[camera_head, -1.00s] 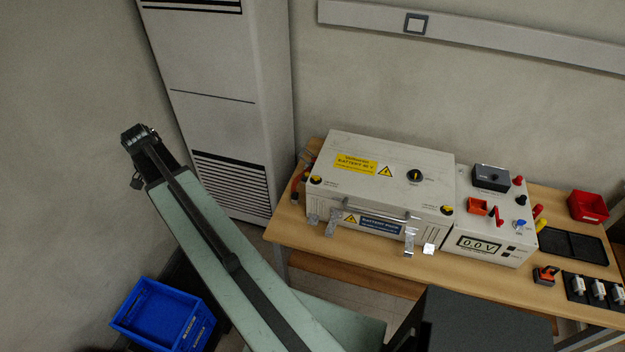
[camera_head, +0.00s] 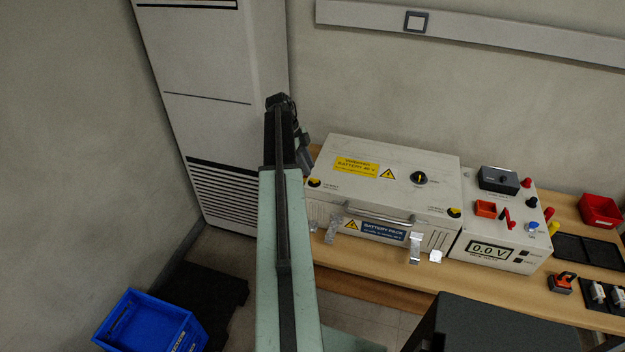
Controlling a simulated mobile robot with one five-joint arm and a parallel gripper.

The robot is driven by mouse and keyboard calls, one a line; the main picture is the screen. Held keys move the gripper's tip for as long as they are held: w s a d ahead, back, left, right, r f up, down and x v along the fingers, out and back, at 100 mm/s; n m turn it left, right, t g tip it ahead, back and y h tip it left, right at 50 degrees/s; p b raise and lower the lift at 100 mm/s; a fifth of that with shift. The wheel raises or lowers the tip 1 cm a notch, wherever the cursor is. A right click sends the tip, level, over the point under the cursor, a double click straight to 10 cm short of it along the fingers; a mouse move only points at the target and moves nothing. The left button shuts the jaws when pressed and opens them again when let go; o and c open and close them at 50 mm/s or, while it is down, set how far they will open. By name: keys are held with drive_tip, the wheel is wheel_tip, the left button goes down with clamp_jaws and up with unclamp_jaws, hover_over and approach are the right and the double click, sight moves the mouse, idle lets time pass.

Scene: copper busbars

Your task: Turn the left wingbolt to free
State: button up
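The pale grey battery pack (camera_head: 400,165) sits on the wooden bench with its lid down. A small black-and-yellow knob (camera_head: 315,183), which looks like the left wingbolt, is at the lid's front left corner. A matching right knob (camera_head: 454,213) is at the front right corner. My arm rises through the middle of the view. My gripper (camera_head: 306,160) shows small and dark past its far end, just behind and left of the pack, apart from the left knob as far as I can see. Its fingers are too small and partly hidden to read.
A grey carry handle (camera_head: 380,214) and metal strips (camera_head: 415,248) are at the pack's front. A meter box (camera_head: 500,225) reading 0.0 V stands to the right. A red bin (camera_head: 600,211) is farther right. A blue crate (camera_head: 150,322) is on the floor at left.

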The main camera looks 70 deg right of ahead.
sight(314, 180)
drive_tip(key=b+x, duration=0.3)
drive_tip(key=x, duration=0.1)
drive_tip(key=shift+f, duration=0.3)
drive_tip(key=shift+r, duration=0.1)
clamp_jaws()
